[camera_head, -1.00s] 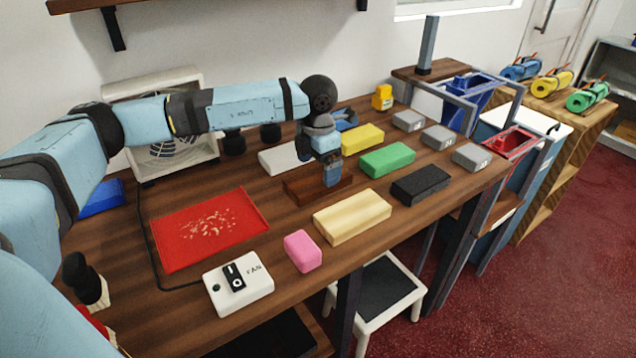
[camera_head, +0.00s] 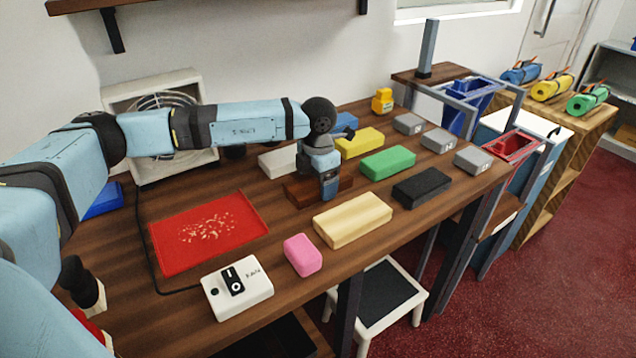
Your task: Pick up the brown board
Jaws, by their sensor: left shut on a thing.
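The brown board (camera_head: 301,191) is a dark reddish-brown block lying on the wooden counter, behind the cream block. My left gripper (camera_head: 329,192) points down at its middle and hides part of it. The gripper is shut on the board. The board looks to be at counter height; I cannot tell whether it is clear of the surface. My right gripper is not in view.
Close around stand a cream block (camera_head: 352,220), a white block (camera_head: 277,161), a green block (camera_head: 388,162), a yellow block (camera_head: 359,142) and a black block (camera_head: 421,187).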

